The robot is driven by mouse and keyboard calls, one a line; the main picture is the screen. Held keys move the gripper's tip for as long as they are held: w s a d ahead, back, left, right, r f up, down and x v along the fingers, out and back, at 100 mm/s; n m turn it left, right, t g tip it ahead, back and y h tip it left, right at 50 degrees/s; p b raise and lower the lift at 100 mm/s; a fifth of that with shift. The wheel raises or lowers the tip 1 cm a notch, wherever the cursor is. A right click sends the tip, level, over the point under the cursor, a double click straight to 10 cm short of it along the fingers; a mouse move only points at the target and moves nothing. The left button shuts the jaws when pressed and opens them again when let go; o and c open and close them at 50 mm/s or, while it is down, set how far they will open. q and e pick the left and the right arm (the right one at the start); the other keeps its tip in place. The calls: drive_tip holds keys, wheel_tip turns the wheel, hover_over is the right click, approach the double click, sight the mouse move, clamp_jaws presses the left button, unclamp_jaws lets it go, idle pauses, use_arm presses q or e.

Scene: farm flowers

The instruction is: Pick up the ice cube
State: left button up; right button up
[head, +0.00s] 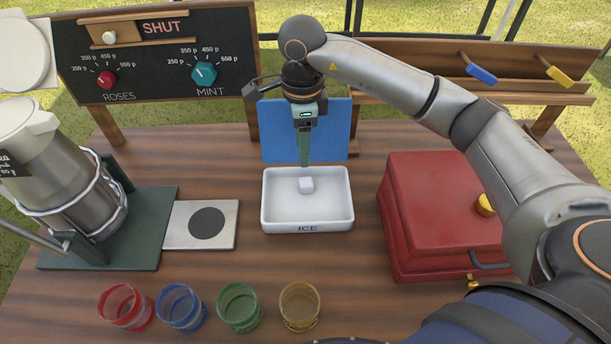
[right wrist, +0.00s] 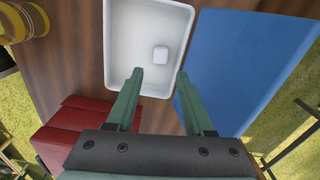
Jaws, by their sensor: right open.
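The white ice cube (head: 306,185) sits alone in the white tray marked ICE (head: 308,213), toward its back middle. The cube also shows in the right wrist view (right wrist: 160,55), inside the tray (right wrist: 118,60). My right gripper (head: 305,160) is above the back edge of the tray, pointing down. In the right wrist view the two green fingers of the right gripper (right wrist: 158,75) are apart with nothing between them, and the cube is just beyond their tips. My left gripper is not in view.
A blue panel (head: 280,140) stands right behind the tray. A red box (head: 430,200) is to the right. A metal pad (head: 175,232) and a jug (head: 65,175) are to the left. Red (head: 126,306), blue (head: 181,306), green (head: 239,307) and yellow (head: 299,305) cups line the front.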

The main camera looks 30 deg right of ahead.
hover_over(303, 181)
drive_tip(key=f, duration=0.4)
drive_tip(key=shift+s+a+f, duration=0.1)
drive_tip(key=shift+s+f, duration=0.2)
drive_tip(key=shift+f, duration=0.05)
drive_tip(key=shift+w+f+p, duration=0.15)
drive_tip(key=shift+f+p, duration=0.05)
drive_tip(key=shift+f, duration=1.4)
drive_tip(key=shift+w+f+p, duration=0.1)
drive_tip(key=shift+f+p, duration=0.1)
drive_tip(key=shift+f, duration=1.35)
clamp_jaws()
